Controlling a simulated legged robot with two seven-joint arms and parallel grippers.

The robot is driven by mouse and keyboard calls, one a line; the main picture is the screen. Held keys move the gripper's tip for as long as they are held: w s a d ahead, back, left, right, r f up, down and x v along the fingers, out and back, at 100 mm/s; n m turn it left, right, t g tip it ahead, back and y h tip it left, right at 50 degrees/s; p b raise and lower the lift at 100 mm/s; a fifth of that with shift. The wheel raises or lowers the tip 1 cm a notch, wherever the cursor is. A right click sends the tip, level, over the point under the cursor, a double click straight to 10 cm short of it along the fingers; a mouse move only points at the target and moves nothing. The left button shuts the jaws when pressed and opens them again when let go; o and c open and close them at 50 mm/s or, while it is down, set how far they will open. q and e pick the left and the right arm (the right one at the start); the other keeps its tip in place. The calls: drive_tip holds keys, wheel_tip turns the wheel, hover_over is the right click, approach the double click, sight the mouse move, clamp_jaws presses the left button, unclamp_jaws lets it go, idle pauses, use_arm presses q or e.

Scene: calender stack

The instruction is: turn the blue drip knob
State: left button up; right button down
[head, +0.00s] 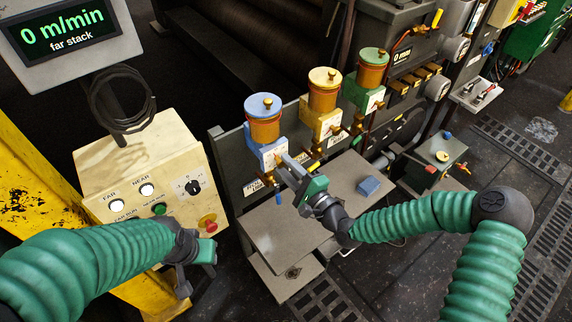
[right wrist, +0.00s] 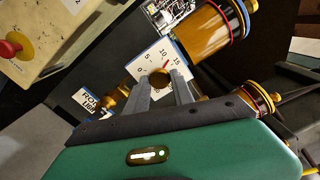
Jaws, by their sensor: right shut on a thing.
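The blue-topped drip oiler (head: 263,107) stands leftmost of three oilers, with an amber cup over a blue block. In the right wrist view its brass drip knob (right wrist: 159,78) sits on a white dial plate (right wrist: 147,66) marked with numbers. My right gripper (head: 283,161) reaches the front of the blue block. In the right wrist view the two grey fingers of the right gripper (right wrist: 162,92) are shut on the knob, one on each side. In the head view the fingers hide the knob. My left gripper (head: 188,268) hangs at lower left, away from the oilers; its jaw gap is unclear.
A yellow-capped oiler (head: 323,92) and a green-capped oiler (head: 371,70) stand to the right. A cream control box (head: 150,165) with buttons is at left, under a display (head: 65,35) reading 0 m/min.

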drive_tip(key=shift+s+d+f+m, duration=0.1)
drive_tip(key=shift+f+m, duration=0.15)
drive_tip(key=shift+m, duration=0.8)
drive_tip(key=shift+f+m, duration=0.2)
drive_tip(key=shift+m, duration=0.85)
drive_tip(key=c, duration=1.1)
unclamp_jaws()
drive_tip(key=shift+r, duration=0.2)
drive_tip(key=p+v, duration=0.1)
drive_tip(key=v, duration=1.6)
